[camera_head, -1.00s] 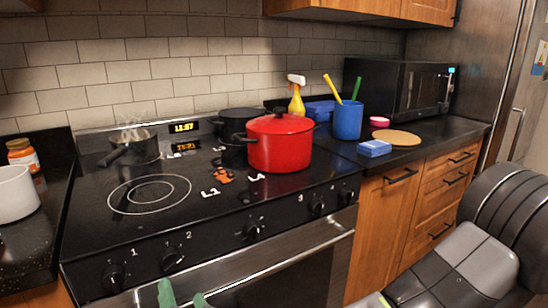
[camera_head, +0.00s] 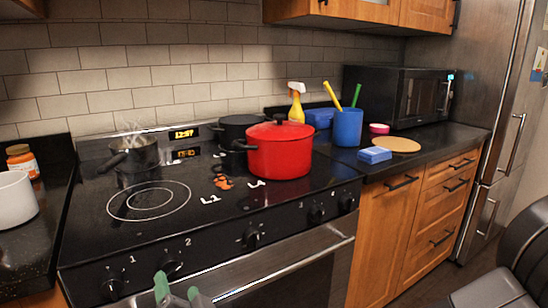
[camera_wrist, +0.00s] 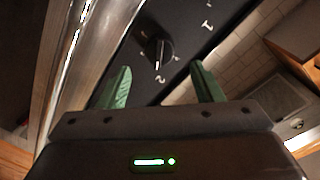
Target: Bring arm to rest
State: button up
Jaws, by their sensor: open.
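My gripper (camera_head: 177,291) shows at the bottom edge of the head view as two green fingertips in front of the stove's knob panel. In the wrist view my gripper (camera_wrist: 161,86) has its two green fingers spread wide apart with nothing between them but the view of a black stove knob (camera_wrist: 158,50) beyond. It is open and empty. The rest of the gripper is below the head view's edge. Part of my arm shows at the lower right of the head view.
The stove (camera_head: 150,225) carries a red pot (camera_head: 280,152), a steaming dark pan (camera_head: 134,157) and a black pot (camera_head: 238,128). Its oven handle (camera_head: 285,265) juts out at the front. A blue cup (camera_head: 347,128) and a microwave (camera_head: 412,97) stand on the right counter.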

aim_at(173, 271)
jog(key=shift+b+x, duration=0.9)
jog(key=shift+x, duration=1.45)
jog(key=shift+w+a, duration=0.25)
jog(key=shift+w, duration=0.15)
jog(key=shift+d+r, duration=0.1)
